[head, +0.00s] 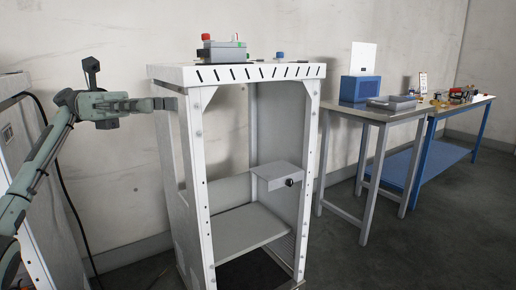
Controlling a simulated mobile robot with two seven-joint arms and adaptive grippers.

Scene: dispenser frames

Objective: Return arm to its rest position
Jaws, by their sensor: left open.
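My left arm comes in from the left edge in the head view and bends at a raised elbow or wrist. My left gripper (165,104) points right, level with the upper left part of the white dispenser frame (203,150). It is open and I see nothing held in it. In the picture its tip overlaps the frame's left side just below the top; I cannot tell whether it touches. My right gripper is not in view.
A grey box with a red button (221,52) sits on the frame's top. A small shelf box with a black knob (277,176) is inside. Right stand a grey table (400,114) with a blue box (360,89) and a blue workbench (430,150). The right floor is clear.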

